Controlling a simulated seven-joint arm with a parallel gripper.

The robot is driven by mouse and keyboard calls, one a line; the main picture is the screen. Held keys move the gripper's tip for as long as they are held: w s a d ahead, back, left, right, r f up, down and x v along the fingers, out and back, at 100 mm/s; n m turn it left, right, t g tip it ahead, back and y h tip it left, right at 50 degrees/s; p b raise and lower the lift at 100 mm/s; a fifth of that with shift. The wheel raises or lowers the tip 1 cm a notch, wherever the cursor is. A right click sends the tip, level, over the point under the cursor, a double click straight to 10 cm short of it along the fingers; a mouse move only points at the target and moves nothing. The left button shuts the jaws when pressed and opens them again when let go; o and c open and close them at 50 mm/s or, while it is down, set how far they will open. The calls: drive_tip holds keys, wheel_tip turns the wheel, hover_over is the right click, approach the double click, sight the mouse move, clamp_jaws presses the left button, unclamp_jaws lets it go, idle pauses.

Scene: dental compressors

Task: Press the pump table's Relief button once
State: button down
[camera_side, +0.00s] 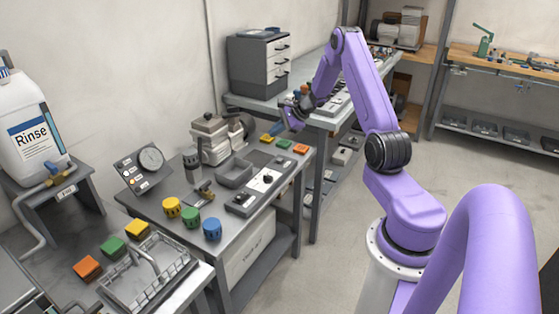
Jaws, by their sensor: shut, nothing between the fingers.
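The pump table (150,205) stands in the middle of the side view, with a metal pump (212,140) at its back. A grey control strip (258,190) with a white face and small dark round controls lies near its front edge. Labels there are too small to read, so I cannot tell which control is Relief. My gripper (288,122) is small in view, above the far right end of the pump table. It is shut and empty, and apart from the control strip. Its fingertips are hard to make out.
Yellow, green and blue caps (191,218) stand at the table's front left. A gauge panel (144,167) stands behind them. Coloured blocks (284,143) lie at the far right end. A Rinse jug (30,125) and wire basket (148,275) are at left. A drawer cabinet (258,65) stands behind.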

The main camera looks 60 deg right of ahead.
sight(282, 160)
drive_tip(key=d, duration=0.1)
drive_tip(key=s+d+m, duration=0.1)
drive_tip(key=shift+d+f, duration=0.35)
drive_tip(key=shift+f, duration=0.05)
drive_tip(key=shift+h, duration=0.3)
drive_tip(key=shift+f, duration=4.4)
drive_tip(key=shift+f, duration=0.1)
drive_tip(key=shift+f, duration=0.35)
drive_tip(key=shift+f, duration=0.45)
drive_tip(key=shift+r, duration=0.9)
